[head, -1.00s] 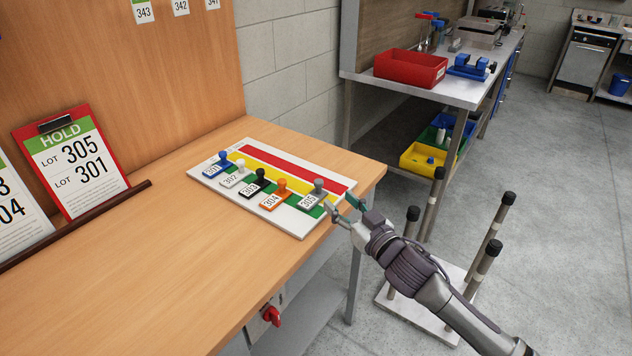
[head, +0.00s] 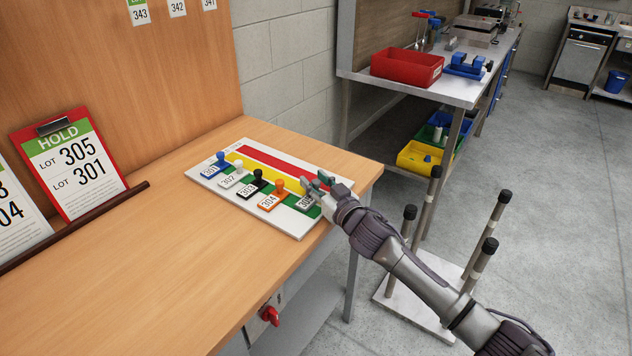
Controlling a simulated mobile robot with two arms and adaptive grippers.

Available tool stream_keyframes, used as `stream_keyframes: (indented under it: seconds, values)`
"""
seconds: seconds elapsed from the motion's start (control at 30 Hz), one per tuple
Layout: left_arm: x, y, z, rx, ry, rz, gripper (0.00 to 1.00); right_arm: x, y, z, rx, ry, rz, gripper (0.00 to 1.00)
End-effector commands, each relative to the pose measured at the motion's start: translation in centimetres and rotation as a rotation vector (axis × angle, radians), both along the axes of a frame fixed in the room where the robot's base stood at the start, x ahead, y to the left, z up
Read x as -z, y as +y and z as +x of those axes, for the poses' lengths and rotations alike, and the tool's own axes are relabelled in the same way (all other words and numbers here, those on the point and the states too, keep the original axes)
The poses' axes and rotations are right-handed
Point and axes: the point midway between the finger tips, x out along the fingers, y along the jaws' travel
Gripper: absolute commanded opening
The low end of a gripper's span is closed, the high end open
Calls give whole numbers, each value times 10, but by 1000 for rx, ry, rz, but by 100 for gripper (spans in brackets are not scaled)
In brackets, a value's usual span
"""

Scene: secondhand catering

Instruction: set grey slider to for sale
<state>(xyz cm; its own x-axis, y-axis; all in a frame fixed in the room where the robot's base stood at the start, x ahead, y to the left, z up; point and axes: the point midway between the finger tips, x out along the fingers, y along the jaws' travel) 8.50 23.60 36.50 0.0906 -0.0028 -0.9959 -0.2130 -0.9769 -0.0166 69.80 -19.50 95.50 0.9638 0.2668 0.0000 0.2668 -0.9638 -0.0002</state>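The white slider board (head: 300,234) lies on the wooden bench with red, yellow and green bands. The grey slider (head: 306,202), labelled 305, is at the right end of the row, its tile on the green band. My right gripper (head: 316,180) is over the board's right end, at the grey slider's knob. Its fingertips look apart, and they mostly hide the knob; I cannot tell if they touch it. Blue 301 (head: 212,168), white 302 (head: 234,177), black 303 (head: 251,187) and orange 304 (head: 272,198) sliders stand to the left. My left gripper is not in view.
A red clipboard (head: 68,168) reads HOLD, lots 305 and 301, and leans behind a dark ledge (head: 80,224). A red knob (head: 270,315) sits below the bench's front edge. A stand with dark-tipped posts (head: 420,305) is at right. The bench top left of the board is clear.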

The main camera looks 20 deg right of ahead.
Motion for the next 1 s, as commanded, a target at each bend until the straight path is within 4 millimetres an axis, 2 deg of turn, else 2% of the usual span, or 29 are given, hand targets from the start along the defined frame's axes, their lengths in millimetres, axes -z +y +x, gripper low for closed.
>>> stream_keyframes:
  seconds: [0.03, 0.2, 0.5, 0.8, 1.0]
  values:
    - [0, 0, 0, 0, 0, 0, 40, 0, 0, 0, 0, 0, 0, 26]
    - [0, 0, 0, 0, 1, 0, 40, 0, 0, 0, 0, 0, 0, 0]
    - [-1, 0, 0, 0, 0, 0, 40, 0, 1, -1, 0, 0, 1, 0]
    - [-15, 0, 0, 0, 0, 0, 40, 0, 39, -31, -2, 4, 6, 0]
    - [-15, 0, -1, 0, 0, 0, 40, 1, 44, -35, -2, 2, 0, 0]
